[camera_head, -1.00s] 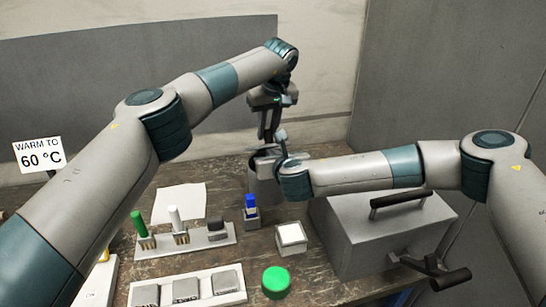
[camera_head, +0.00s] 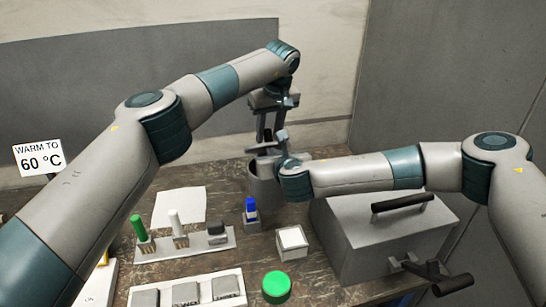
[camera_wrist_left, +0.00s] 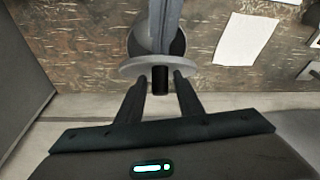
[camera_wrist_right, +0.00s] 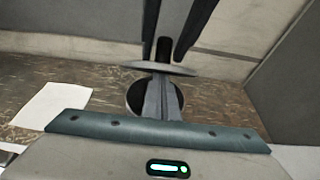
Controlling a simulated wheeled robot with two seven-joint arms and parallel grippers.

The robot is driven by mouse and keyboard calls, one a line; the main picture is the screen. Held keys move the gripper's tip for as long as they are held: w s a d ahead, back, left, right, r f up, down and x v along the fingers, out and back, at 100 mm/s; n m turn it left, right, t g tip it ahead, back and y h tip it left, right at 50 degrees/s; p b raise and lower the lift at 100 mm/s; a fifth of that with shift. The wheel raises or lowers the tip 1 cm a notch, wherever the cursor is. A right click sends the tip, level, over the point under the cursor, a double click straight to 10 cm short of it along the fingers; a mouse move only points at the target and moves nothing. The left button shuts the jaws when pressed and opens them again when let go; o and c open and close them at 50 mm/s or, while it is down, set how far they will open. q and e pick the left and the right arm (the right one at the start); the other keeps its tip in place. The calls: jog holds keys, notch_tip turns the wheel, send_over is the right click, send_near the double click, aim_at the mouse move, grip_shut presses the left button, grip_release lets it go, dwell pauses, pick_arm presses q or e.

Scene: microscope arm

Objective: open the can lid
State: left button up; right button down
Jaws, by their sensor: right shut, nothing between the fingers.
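The grey can (camera_head: 260,190) stands at the back of the bench, and its dark mouth shows in the right wrist view (camera_wrist_right: 140,97). The round grey lid (camera_wrist_right: 148,67) with a black knob (camera_wrist_right: 163,48) is seen nearly edge-on at the mouth, raised clear of part of it. My right gripper (camera_wrist_left: 164,48) is shut and empty, its fingers reaching across the mouth to the lid. My left gripper (camera_wrist_left: 160,80) is open, with one finger on either side of the knob and a gap visible. In the head view the lid is mostly hidden by my grippers.
A grey box with a black handle (camera_head: 402,202) stands close to the right of the can. A blue-capped vial (camera_head: 251,205), a white-topped block (camera_head: 291,238), a tube rack (camera_head: 190,247) and a green disc (camera_head: 276,285) stand in front. A paper sheet (camera_head: 180,204) lies left.

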pick_arm(q)
jog(key=v, duration=1.1)
jog(key=shift+r, duration=0.25)
jog(key=shift+d+f, duration=0.1)
jog(key=shift+d, duration=0.1)
